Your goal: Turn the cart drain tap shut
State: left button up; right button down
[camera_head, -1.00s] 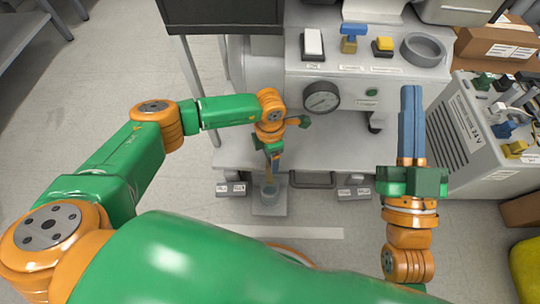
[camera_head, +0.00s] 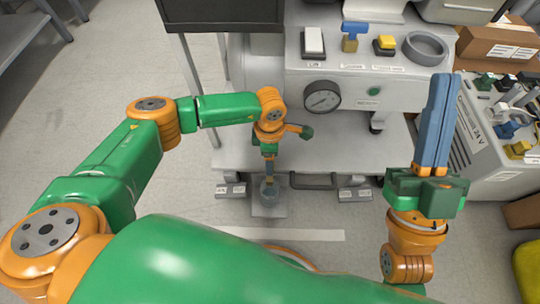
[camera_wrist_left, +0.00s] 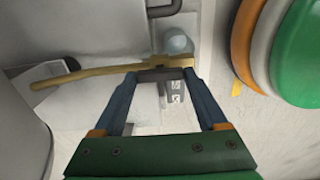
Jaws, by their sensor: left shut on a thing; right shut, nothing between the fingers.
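The cart drain tap (camera_wrist_left: 90,74) shows in the left wrist view as a long brass-coloured bar with a dark grip piece (camera_wrist_left: 160,75) near its right end. My left gripper (camera_wrist_left: 163,76) is shut on the tap, its blue fingertips on either side of the dark piece. In the head view my left gripper (camera_head: 269,168) points down at the front of the cart, above a small cup (camera_head: 268,190); the tap is mostly hidden there. My right gripper (camera_head: 440,82) is shut and empty, raised at the right, apart from the cart.
The white cart (camera_head: 340,150) carries a compressor panel with a gauge (camera_head: 322,96), switches and a grey ring (camera_head: 424,48). The cup stands on a grey plate (camera_head: 268,210). A second unit (camera_head: 470,135) and cardboard boxes (camera_head: 490,42) stand at right.

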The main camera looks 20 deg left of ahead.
pick_arm(q)
jog(key=o, duration=1.3)
jog(key=shift+r+p, duration=0.5)
jog(key=shift+r, duration=0.4)
jog(key=shift+r+p, duration=0.45)
jog(key=shift+r, duration=0.5)
notch_tip(320, 180, up, 3)
jog(key=shift+r+p, duration=0.1)
jog(key=shift+p, duration=0.6)
jog(key=shift+r, duration=0.1)
pick_arm(e)
jog(key=w+d+f+m+g+h, duration=0.1)
jog(key=w+f+g+h, duration=0.1)
jog(key=f+g, duration=0.4)
jog(key=w+f+m+g+h, duration=0.1)
jog(key=w+f+g+h, duration=0.2)
jog(key=f, duration=1.1)
jog(key=shift+d+f+g, duration=0.15)
jog(key=shift+d+g, duration=0.25)
jog(key=shift+g, duration=1.3)
